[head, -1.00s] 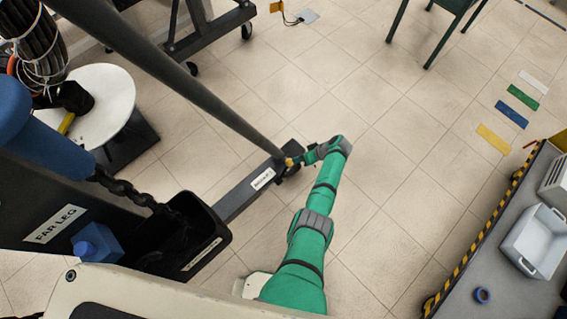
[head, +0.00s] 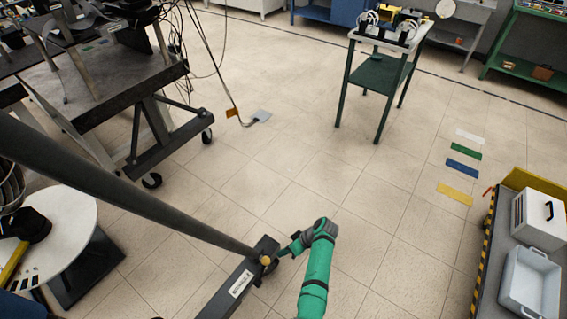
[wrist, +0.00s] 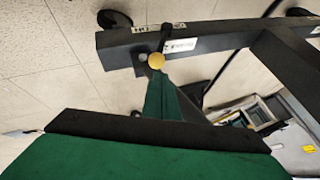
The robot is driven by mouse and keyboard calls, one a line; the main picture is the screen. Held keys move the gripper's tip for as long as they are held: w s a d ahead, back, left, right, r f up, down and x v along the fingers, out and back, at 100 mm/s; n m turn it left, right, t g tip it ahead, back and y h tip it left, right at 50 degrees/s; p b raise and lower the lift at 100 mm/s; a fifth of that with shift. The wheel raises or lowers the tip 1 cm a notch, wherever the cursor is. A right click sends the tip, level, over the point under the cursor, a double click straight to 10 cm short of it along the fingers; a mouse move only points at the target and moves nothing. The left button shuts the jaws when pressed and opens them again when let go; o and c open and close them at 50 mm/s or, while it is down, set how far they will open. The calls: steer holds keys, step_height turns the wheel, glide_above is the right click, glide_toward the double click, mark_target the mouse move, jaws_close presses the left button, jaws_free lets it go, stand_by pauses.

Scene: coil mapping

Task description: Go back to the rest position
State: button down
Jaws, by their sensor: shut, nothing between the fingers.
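My green arm reaches in from the bottom of the head view, and its small dark gripper (head: 287,250) is beside the foot of a dark grey leg frame. A yellow knob (head: 265,260) sits at that foot, just left of the fingertips. In the wrist view the yellow knob (wrist: 156,61) shows close in front of the gripper (wrist: 160,80), overlapping its tip. I cannot tell whether they touch. The fingers look closed, with nothing held between them.
A dark slanted pole (head: 130,190) runs down to the foot bar (head: 238,288), left of my arm. A round white table (head: 65,235) is at the left. A bench with a grey bin (head: 530,283) stands at the right. The tiled floor (head: 330,175) ahead is clear up to a green stand (head: 378,72).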

steer(key=s+f+m+t+h, duration=0.2)
steer(key=s+f, duration=0.2)
steer(key=s, duration=0.4)
steer(key=s+f+m+t+h, duration=0.2)
steer(key=s+f+m+t, duration=0.15)
steer(key=s, duration=0.45)
steer(key=s+r+m+t+h, duration=0.2)
steer(key=s+r+t+h, duration=0.1)
steer(key=s+r, duration=0.7)
steer(key=s+r+m+t, duration=0.1)
steer(key=s+r+t, duration=0.2)
steer(key=r, duration=1.2)
steer(key=s+r+m+t, duration=0.1)
steer(key=s+r+t, duration=0.2)
steer(key=s+r, duration=0.6)
step_height(320, 180, up, 7)
steer(key=shift+s+d+r+t, duration=0.15)
steer(key=shift+d+r+t, duration=0.05)
steer(key=shift+t, duration=0.15)
